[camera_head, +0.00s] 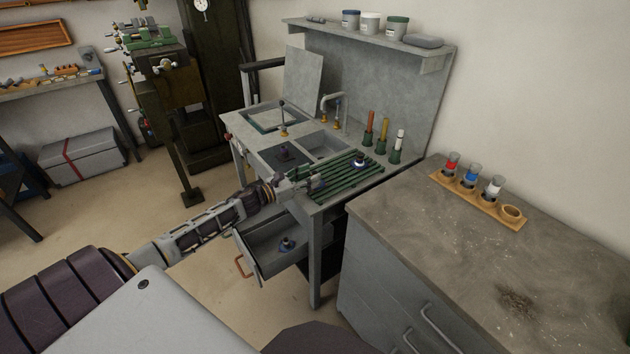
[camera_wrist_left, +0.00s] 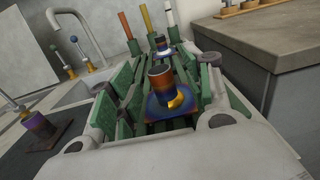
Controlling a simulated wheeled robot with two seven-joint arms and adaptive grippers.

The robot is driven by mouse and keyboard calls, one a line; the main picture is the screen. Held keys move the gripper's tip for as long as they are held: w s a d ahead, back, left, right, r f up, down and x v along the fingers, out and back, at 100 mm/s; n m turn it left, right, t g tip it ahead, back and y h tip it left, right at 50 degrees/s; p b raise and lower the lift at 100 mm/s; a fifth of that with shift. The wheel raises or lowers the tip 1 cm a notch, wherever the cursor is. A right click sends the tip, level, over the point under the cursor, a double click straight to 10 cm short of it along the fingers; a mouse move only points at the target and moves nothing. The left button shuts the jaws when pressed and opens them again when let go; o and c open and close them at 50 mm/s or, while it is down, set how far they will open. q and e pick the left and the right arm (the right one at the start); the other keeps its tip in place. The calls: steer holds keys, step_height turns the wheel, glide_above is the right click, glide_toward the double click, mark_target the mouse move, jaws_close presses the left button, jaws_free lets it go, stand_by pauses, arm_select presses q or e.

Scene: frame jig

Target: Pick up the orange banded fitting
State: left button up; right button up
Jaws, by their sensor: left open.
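A flanged fitting (camera_wrist_left: 165,88) with a dark collar and a gold-orange band low down stands upright on the green slatted rack, central in the left wrist view. My left gripper (camera_head: 299,180) is open at the rack's near left edge in the head view, which hides or blurs this fitting. In the wrist view its fingers lie on either side of the fitting, with no clear contact. My right gripper is not in view.
Another fitting (camera_head: 284,151) stands on a dark mat left of the rack, beside the sink (camera_head: 325,144). One more (camera_head: 286,244) sits in the open drawer below. Colored tubes (camera_head: 384,133) stand behind the rack. A brown-topped cabinet (camera_head: 480,255) is to the right.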

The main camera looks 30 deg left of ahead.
arm_select(q)
steer(key=shift+x, duration=1.05)
steer(key=shift+w+d, duration=0.1)
steer(key=shift+w, duration=0.25)
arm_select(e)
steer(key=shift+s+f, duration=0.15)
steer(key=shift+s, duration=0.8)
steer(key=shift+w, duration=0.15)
